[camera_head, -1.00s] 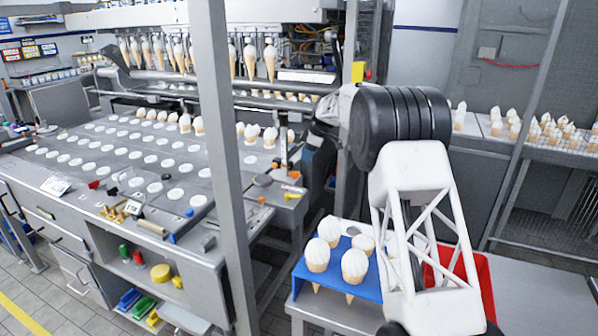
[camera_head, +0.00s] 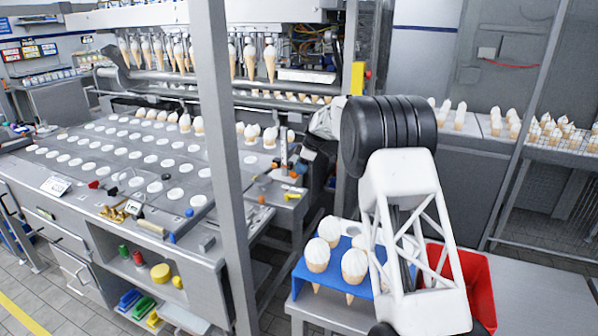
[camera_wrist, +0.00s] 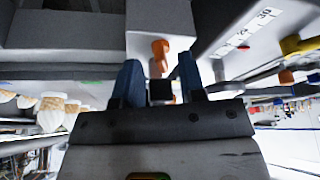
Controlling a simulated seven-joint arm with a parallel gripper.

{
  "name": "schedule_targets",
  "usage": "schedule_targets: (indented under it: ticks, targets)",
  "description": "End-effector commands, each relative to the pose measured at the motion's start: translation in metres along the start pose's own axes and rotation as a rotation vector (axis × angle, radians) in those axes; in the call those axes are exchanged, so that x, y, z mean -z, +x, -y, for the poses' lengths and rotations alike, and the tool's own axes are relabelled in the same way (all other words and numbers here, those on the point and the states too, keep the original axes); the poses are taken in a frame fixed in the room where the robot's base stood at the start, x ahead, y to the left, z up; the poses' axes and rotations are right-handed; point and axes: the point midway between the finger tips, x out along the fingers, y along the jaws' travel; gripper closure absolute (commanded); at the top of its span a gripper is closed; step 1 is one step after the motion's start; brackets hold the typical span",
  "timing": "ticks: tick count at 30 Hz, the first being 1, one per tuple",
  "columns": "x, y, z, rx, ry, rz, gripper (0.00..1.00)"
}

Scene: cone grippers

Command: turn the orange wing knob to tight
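The orange wing knob (camera_wrist: 160,48) shows in the wrist view, just beyond my fingertips and near the middle, against a pale grey upright surface. My gripper (camera_wrist: 159,72) points toward it with its two dark blue fingers apart. The knob appears between the finger lines but ahead of the tips, and I see no contact. A dark square piece and a small orange bit show lower between the fingers. In the head view my gripper is near the small side table of the machine, partly hidden by my arm; the knob is too small there to tell.
A printed scale (camera_wrist: 243,35) and a yellow part (camera_wrist: 298,44) are at the right in the wrist view. In the head view, a grey post (camera_head: 222,150) stands left of my arm; a blue cone stand (camera_head: 312,277) and red bin (camera_head: 476,285) are below.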

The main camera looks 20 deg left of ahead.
Motion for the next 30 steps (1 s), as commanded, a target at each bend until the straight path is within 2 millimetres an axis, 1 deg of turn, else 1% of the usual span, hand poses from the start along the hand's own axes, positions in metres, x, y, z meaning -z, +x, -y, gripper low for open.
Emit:
schedule_targets:
  ticks: [3,7,17,24,30]
  targets:
    - [0.0,0.01,0.0,0.001,0.0,0.0,0.63]
    - [0.0,0.017,0.0,0.0,0.0,0.0,0.63]
    - [0.0,0.018,0.0,-0.001,0.0,0.0,0.63]
    - [0.0,0.018,0.0,0.0,0.0,0.0,1.0]
    - [0.0,0.018,0.0,-0.001,0.002,0.0,1.0]
